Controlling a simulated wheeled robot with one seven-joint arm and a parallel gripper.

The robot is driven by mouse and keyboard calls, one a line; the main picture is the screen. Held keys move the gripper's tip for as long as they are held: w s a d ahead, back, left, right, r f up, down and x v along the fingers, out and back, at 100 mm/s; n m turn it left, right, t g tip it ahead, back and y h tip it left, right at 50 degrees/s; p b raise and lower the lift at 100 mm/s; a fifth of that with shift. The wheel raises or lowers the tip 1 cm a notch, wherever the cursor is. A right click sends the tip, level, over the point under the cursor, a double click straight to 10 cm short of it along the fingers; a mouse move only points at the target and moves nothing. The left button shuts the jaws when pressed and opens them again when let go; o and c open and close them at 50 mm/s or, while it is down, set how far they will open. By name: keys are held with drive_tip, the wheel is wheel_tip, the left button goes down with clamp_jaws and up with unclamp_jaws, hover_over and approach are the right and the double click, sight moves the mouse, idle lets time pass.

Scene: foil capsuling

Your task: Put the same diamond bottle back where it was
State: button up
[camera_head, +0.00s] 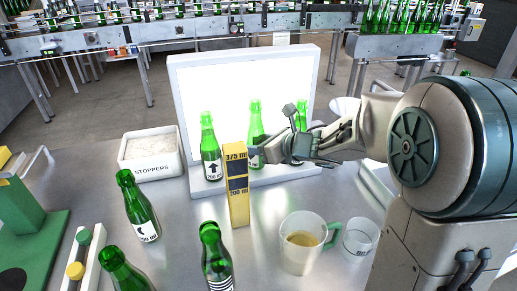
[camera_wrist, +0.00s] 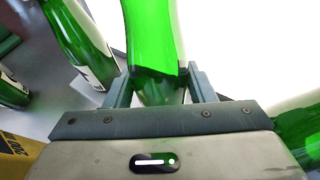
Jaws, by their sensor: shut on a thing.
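My gripper (camera_head: 268,152) is shut on a green glass bottle (camera_head: 255,120) in front of the lit white panel (camera_head: 225,80). The held bottle (camera_wrist: 152,40) also shows between the two fingers in the wrist view. It looks about upright in the head view. Its label is mostly covered, so I cannot make out a diamond.
A yellow gauge block (camera_head: 237,205) stands close in front of the ledge. Several green bottles stand nearer, including one at left (camera_head: 132,195) and one at front (camera_head: 213,250).

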drive_tip(key=shift+f, duration=0.55)
drive_tip(key=shift+f+b, duration=0.2)
drive_tip(key=shift+b, duration=0.1)
drive_tip(key=o, duration=1.2)
drive_tip(key=shift+r+p, duration=0.2)
drive_tip(key=shift+p, duration=0.1)
drive_tip(key=v, duration=1.2)
